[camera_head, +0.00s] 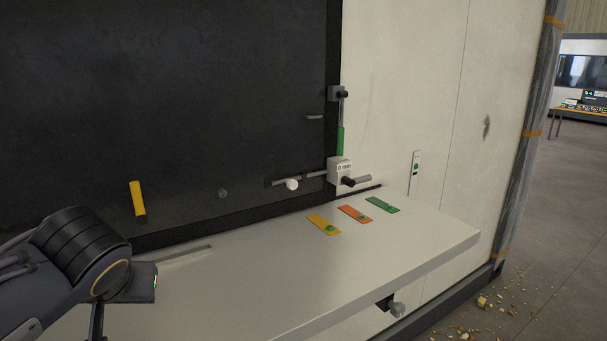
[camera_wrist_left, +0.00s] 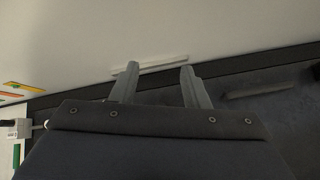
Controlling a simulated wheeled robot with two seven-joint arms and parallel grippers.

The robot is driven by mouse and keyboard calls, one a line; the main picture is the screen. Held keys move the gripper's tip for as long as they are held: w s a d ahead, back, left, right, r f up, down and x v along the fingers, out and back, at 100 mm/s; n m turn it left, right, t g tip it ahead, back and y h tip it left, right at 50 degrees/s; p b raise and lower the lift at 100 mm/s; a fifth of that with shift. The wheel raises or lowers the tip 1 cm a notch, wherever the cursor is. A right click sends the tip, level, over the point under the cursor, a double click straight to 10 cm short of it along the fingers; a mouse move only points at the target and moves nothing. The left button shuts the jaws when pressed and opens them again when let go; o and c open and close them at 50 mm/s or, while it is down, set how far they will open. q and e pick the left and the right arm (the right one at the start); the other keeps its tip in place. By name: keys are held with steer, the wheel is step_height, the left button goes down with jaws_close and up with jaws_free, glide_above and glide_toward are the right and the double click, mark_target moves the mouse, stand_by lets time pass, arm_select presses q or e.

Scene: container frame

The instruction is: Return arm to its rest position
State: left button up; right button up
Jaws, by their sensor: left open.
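My left arm (camera_head: 85,255) comes in from the left in the head view, over the left end of the white shelf (camera_head: 240,290). Its gripper hangs at the lower edge of that picture and is mostly hidden or cut off. In the left wrist view my left gripper (camera_wrist_left: 159,72) has two grey fingers spread apart with nothing between them. The fingertips point toward a pale strip or slot (camera_wrist_left: 150,64) on the white surface; I cannot tell how far apart they are from it. My right arm and gripper are not in view.
A dark panel (camera_head: 180,90) stands behind the shelf, with a yellow handle (camera_head: 138,198) and a white knob (camera_head: 292,184). A latch box (camera_head: 340,171) sits at its corner. Yellow (camera_head: 324,225), orange (camera_head: 355,214) and green (camera_head: 383,204) plates lie on the shelf. The shelf's middle is clear.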

arm_select(q)
steer(key=s+d+f+m+g+h, duration=0.1)
steer(key=s+d+f+h, duration=0.3)
steer(key=s+f, duration=0.45)
steer(key=s+d+f+h, duration=0.3)
steer(key=s+f+h, duration=0.1)
steer(key=s+f, duration=0.45)
step_height(320, 180, down, 10)
steer(key=b, duration=1)
steer(key=shift+w+f, duration=0.2)
steer(key=shift+w, duration=0.2)
